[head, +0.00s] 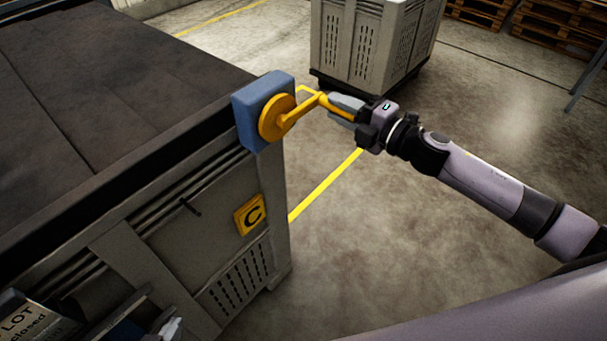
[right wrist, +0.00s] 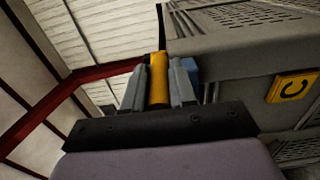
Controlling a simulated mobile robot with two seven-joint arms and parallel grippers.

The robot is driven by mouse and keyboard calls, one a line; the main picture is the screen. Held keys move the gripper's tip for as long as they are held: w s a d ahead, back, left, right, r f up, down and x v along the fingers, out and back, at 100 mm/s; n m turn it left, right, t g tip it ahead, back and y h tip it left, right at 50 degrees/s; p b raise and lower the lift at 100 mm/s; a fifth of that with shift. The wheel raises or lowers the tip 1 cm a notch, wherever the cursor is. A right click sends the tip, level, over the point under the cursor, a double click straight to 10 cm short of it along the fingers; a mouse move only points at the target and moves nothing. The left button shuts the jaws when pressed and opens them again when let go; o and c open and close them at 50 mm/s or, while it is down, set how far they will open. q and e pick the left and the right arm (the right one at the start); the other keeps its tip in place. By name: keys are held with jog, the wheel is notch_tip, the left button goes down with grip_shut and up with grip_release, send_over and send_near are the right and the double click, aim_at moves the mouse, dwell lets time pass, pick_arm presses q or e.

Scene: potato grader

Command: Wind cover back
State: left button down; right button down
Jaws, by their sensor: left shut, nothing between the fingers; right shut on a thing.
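A yellow crank (head: 277,117) with a round hub is mounted on a blue box (head: 248,97) at the corner of a large grey crate (head: 130,262). My right gripper (head: 338,104) is shut on the crank's handle, to the right of the hub. In the right wrist view the yellow handle (right wrist: 159,80) stands between the two fingers. A dark cover (head: 100,75) lies flat over the crate's top, with seams across it. My left gripper (head: 171,328) shows only as pale fingertips at the bottom edge, shut and empty, apart from the crank.
A yellow plate marked C (head: 249,214) is on the crate's side. A sign reading "LOT closed" (head: 25,325) is at the lower left. Another grey crate (head: 372,42) stands behind on the floor, with wooden pallets (head: 480,12) further back.

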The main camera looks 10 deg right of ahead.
jog(key=s+a+f+b, duration=0.4)
jog(key=s+a+f, duration=0.2)
jog(key=a+f, duration=0.2)
jog(key=shift+f+b, duration=0.35)
jog(key=shift+f, duration=0.35)
dwell(0.4)
jog(key=shift+s+a+r, duration=0.1)
jog(key=s+a+r+p, duration=0.6)
jog(key=a+r+p, duration=0.2)
jog(key=p, duration=0.3)
jog(key=shift+r, duration=0.8)
jog(key=shift+s, duration=0.1)
